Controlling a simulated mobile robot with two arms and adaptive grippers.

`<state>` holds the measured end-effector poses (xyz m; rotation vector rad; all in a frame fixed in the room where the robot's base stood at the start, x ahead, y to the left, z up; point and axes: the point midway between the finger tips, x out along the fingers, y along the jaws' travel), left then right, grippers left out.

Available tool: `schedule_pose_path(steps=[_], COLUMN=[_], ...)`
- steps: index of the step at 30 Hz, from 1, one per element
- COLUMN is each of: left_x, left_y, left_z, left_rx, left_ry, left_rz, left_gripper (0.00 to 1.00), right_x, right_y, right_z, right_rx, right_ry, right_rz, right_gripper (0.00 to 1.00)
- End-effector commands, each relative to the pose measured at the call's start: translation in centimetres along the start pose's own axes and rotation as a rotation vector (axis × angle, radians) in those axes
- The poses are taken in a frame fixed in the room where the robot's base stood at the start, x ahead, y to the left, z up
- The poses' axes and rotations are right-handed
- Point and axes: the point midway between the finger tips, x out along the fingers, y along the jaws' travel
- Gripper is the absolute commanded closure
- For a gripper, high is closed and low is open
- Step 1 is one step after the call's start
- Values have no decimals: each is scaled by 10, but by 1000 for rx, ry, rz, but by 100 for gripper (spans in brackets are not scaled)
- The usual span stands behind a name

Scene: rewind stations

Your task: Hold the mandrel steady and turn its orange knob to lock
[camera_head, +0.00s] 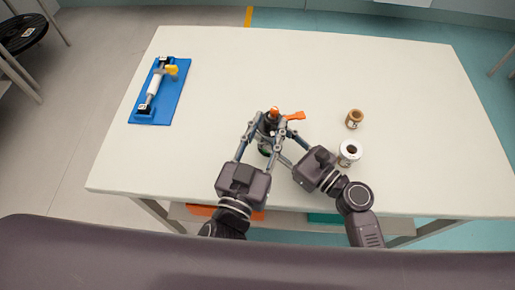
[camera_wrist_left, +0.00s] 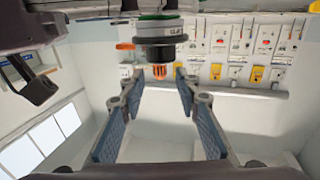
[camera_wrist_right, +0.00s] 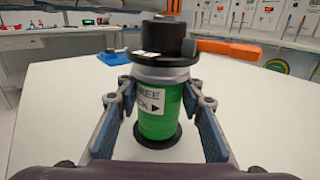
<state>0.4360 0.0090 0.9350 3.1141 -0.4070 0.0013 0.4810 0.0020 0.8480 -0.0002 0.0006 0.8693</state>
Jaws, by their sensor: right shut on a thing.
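The mandrel stands upright near the table's front; the right wrist view shows its green body (camera_wrist_right: 160,112), silver collar, black top and a partly visible "FREE / LOCK" label. My right gripper (camera_head: 279,137) is shut on the mandrel, its fingers on both sides just below the collar (camera_wrist_right: 160,90). The orange knob (camera_head: 274,112) sits on top; it also shows in the left wrist view (camera_wrist_left: 160,72), which is upside down. An orange lever (camera_head: 295,116) sticks out sideways. My left gripper (camera_wrist_left: 158,78) is open, its fingertips either side of the knob with gaps.
A blue board (camera_head: 172,100) with a white roller and yellow handle lies at the table's left. A brown spool (camera_head: 355,119) and a white-topped spool (camera_head: 349,152) stand right of my right gripper. The table's back (camera_head: 310,60) is clear.

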Motion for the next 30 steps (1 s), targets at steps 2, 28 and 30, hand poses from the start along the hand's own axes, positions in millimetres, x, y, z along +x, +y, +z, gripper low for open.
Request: schedule_pose_path(steps=[2,28,30], left_x=[-12,-74,-74], left_y=[0,0,0], left_z=[1,-1,-1], left_rx=[-3,0,0], left_ry=[-5,1,1], left_rz=[-2,0,0], left_gripper=[70,70,70], right_x=[0,0,0], right_y=[0,0,0], right_z=[0,0,0], right_rx=[0,0,0], right_ry=[1,1,0], right_rz=[0,0,0], right_gripper=[97,97,97])
